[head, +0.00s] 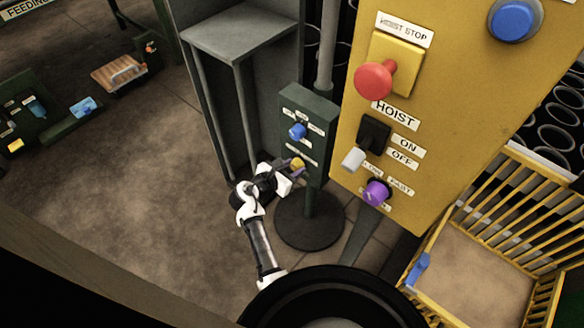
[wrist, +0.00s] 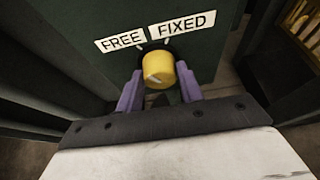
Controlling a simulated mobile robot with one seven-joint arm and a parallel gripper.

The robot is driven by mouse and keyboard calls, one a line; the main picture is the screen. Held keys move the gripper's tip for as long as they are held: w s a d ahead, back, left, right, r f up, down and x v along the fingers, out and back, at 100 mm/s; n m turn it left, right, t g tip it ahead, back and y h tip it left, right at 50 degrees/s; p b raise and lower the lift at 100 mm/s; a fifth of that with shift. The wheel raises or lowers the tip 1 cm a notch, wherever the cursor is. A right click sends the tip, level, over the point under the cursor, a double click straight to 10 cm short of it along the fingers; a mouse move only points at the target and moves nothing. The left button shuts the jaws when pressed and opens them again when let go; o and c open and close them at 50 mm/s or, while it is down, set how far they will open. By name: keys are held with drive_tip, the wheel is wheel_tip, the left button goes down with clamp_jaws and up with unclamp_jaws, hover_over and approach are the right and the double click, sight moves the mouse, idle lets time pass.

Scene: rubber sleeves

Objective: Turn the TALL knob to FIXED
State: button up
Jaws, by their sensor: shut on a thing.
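A yellow knob (wrist: 158,68) sits on the dark green panel (wrist: 55,55), below the labels FREE (wrist: 122,41) on the left and FIXED (wrist: 182,25) on the right. A pale mark shows on its face; which label it points to I cannot tell. My gripper (wrist: 160,88) is shut on this knob, with a purple finger on each side. In the head view, my gripper (head: 293,170) is at the lower knob (head: 298,163) of the green box (head: 316,115) on a stand. The word TALL is not readable.
A blue knob (head: 297,131) sits higher on the green box. Close to the right, the yellow hoist panel (head: 460,130) carries a red stop button (head: 375,80), a switch (head: 355,157) and a purple knob (head: 377,192). A grey stand (head: 240,35) rises behind.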

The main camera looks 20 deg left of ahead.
drive_tip(key=shift+s+d+f+m+t+y+b, duration=0.1)
drive_tip(key=shift+m+t+y+b, duration=0.6)
drive_tip(key=shift+m, duration=0.7)
drive_tip(key=shift+d+f+m+t+y+b, duration=0.1)
drive_tip(key=shift+m+t+y+b, duration=0.25)
drive_tip(key=shift+m+y+b, duration=0.8)
drive_tip(key=shift+s+f+m+t+y+b, duration=0.1)
drive_tip(key=shift+m+t+y+b, duration=0.4)
drive_tip(key=shift+m, duration=1.15)
drive_tip(key=shift+r, duration=0.1)
drive_tip(key=shift+w, duration=0.1)
drive_tip(key=o, duration=1)
drive_tip(key=shift+s+r, duration=0.1)
drive_tip(key=shift+s, duration=0.1)
